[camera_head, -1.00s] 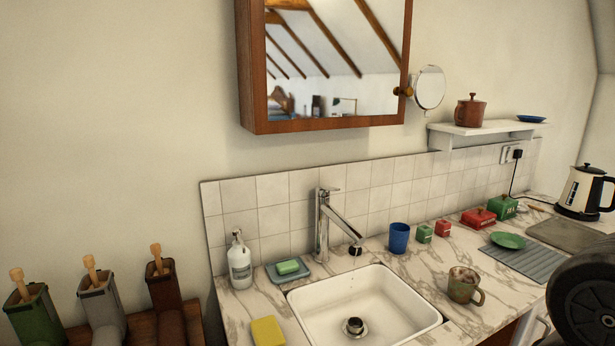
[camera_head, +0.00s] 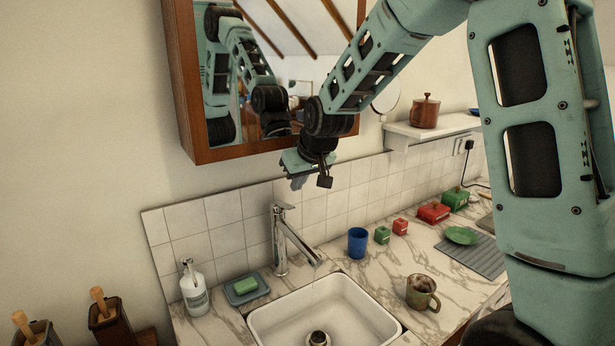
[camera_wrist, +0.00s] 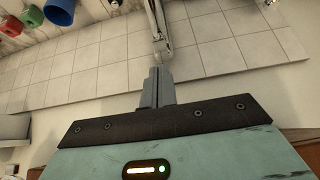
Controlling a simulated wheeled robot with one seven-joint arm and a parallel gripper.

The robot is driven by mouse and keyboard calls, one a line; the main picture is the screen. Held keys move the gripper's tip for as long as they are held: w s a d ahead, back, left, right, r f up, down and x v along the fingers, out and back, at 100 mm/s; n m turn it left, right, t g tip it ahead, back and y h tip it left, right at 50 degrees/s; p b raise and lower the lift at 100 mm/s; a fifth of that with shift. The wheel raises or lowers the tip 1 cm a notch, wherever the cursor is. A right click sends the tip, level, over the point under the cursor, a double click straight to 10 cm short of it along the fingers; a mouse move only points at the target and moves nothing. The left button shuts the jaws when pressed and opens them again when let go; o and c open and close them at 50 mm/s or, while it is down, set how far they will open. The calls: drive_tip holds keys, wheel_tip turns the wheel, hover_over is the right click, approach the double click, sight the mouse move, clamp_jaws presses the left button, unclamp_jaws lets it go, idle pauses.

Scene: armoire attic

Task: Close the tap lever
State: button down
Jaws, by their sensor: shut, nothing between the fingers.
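The chrome tap (camera_head: 279,245) stands behind the white sink (camera_head: 262,322), its spout angled forward over the basin. The tap lever (camera_head: 284,206) is on top of the tap. My gripper (camera_head: 297,184) points down, above and slightly right of the lever, with a visible gap in the head view. In the wrist view the shut fingers (camera_wrist: 157,73) point at the lever end of the tap (camera_wrist: 162,48). The fingers hold nothing. Whether they touch the lever cannot be told from the wrist view alone. A faint thin line below the spout may be water.
The mirror cabinet (camera_head: 182,90) hangs close behind my arm. The blue cup (camera_head: 357,242) and a mug (camera_head: 422,292) stand right of the tap. A soap bottle (camera_head: 194,290) and soap dish (camera_head: 234,297) are left. The wall shelf (camera_head: 400,131) is to the right.

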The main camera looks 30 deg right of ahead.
sight(288, 205)
drive_tip(key=p+x, duration=0.1)
drive_tip(key=x, duration=0.5)
drive_tip(key=shift+w+f+p, duration=0.1)
drive_tip(key=shift+f+p, duration=0.2)
drive_tip(key=shift+p, duration=0.1)
